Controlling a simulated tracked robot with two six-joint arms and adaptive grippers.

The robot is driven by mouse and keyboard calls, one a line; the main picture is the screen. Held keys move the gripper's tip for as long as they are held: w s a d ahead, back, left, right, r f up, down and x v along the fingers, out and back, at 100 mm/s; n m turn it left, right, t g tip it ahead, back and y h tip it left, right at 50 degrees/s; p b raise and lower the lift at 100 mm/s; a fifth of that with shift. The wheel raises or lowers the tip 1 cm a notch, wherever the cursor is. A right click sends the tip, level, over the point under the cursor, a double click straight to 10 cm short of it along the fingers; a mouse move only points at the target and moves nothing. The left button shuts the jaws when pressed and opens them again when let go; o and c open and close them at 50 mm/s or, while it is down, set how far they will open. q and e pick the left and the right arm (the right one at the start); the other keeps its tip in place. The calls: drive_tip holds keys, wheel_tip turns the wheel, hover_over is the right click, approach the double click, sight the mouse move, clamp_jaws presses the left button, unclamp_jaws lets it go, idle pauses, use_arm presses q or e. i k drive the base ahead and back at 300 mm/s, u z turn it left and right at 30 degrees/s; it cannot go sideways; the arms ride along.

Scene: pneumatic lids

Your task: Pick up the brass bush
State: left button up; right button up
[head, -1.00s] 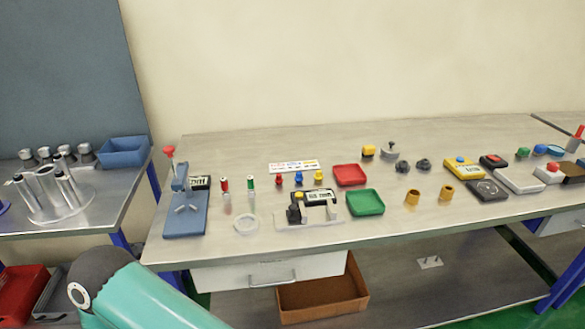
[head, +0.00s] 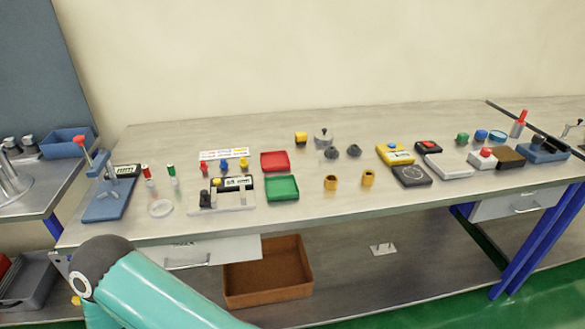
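Two brass-coloured bushes stand upright on the workbench (head: 420,145), right of its middle, in the head view. The left one (head: 330,183) is near the green tray, and the right one (head: 368,178) stands a little apart from it. Which of them the task means I cannot tell. A teal arm link of mine shows at the lower left. Neither of my grippers is in view.
The green tray (head: 282,188) and red tray (head: 275,161) lie left of the bushes. Dark grey knobbed parts (head: 354,151) stand behind them. A black square device (head: 411,176) and a yellow box (head: 396,154) lie to the right. The bench front before the bushes is clear.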

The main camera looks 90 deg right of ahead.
sight(368, 177)
drive_tip(key=k, duration=1.9)
drive_tip(key=u, duration=1.7)
drive_tip(key=i, duration=0.1)
drive_tip(key=z, duration=3.25)
drive_tip(key=i, duration=0.85)
